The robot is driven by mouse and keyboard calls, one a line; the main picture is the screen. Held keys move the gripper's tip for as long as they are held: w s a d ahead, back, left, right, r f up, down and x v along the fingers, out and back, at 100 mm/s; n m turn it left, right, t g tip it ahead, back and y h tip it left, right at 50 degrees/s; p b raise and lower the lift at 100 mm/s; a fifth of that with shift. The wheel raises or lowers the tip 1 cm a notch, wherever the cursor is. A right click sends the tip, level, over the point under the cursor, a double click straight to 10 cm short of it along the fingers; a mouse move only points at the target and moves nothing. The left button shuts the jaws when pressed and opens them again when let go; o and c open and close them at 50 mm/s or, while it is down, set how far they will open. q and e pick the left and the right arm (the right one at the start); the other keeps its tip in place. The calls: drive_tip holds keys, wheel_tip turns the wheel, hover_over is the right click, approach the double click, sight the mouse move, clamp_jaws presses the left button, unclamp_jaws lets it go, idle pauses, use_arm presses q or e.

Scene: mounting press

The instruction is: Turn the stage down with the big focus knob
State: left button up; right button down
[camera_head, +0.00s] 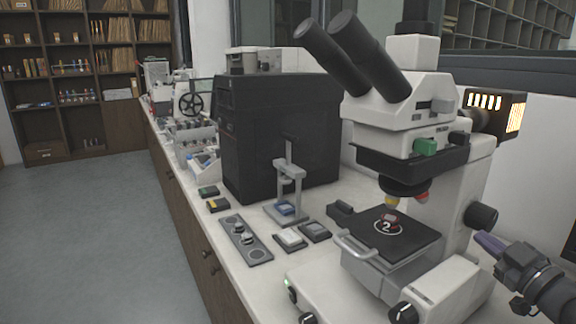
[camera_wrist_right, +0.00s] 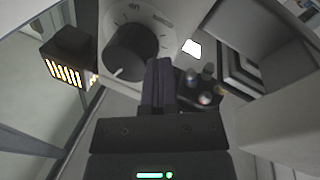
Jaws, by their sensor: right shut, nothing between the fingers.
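The microscope (camera_head: 405,120) stands on the bench at the right in the head view. Its dark stage (camera_head: 388,238) carries a small red and grey sample on a spot marked "2". The big black focus knob (camera_head: 480,215) is on the microscope's right side. The knob fills the upper middle of the right wrist view (camera_wrist_right: 132,52), with a white pointer line and a printed scale around it. My right gripper (camera_head: 482,239) is shut and empty, its fingertips just below the knob. In the wrist view the fingertips (camera_wrist_right: 160,64) overlap the knob's lower right edge; I cannot tell whether they touch it. My left gripper is out of view.
The glowing lamp housing (camera_head: 497,112) is behind the microscope. Small black knobs (camera_head: 403,312) sit on its front base. A black cabinet (camera_head: 280,135), a small stand (camera_head: 288,190) and a grey tray (camera_head: 245,240) occupy the bench to the left. The floor (camera_head: 90,230) is clear.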

drive_tip(key=shift+w+d+f, duration=0.15)
drive_tip(key=shift+d+f, duration=0.1)
drive_tip(key=shift+f, duration=0.2)
drive_tip(key=shift+d+f+b, duration=0.1)
drive_tip(key=shift+d+b, duration=0.1)
drive_tip(key=shift+b, duration=0.1)
drive_tip(key=shift+a, duration=0.1)
